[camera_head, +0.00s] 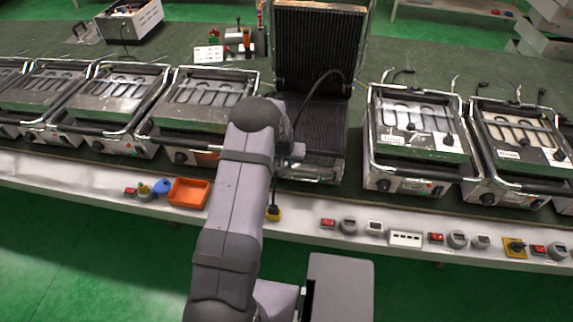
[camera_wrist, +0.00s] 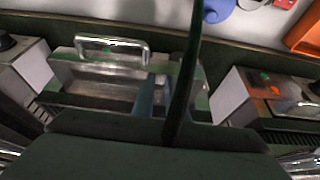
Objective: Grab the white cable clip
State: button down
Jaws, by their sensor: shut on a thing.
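I cannot make out the white cable clip in either view; my gripper and arm hide the spot around the jaws. My gripper (camera_head: 293,150) is over the open grill, just right of the arm's elbow in the head view. In the wrist view its fingers (camera_wrist: 172,100) are shut around a black cable (camera_wrist: 187,75) that runs up out of the picture. In the head view the cable (camera_head: 322,78) arches above the grill. The open grill (camera_head: 318,125) has its ribbed lid (camera_head: 318,45) raised.
An orange tray (camera_head: 188,193), a blue part (camera_head: 161,187) and a yellow plug (camera_head: 273,213) are on the front ledge. Switches and knobs line the ledge at right. The green bench top (camera_head: 430,60) behind is mostly clear.

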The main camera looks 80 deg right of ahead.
aim_at(286, 166)
jog(key=shift+r, duration=0.1)
notch_tip(286, 166, up, 10)
jog(key=b, duration=0.2)
jog(key=shift+b, duration=0.35)
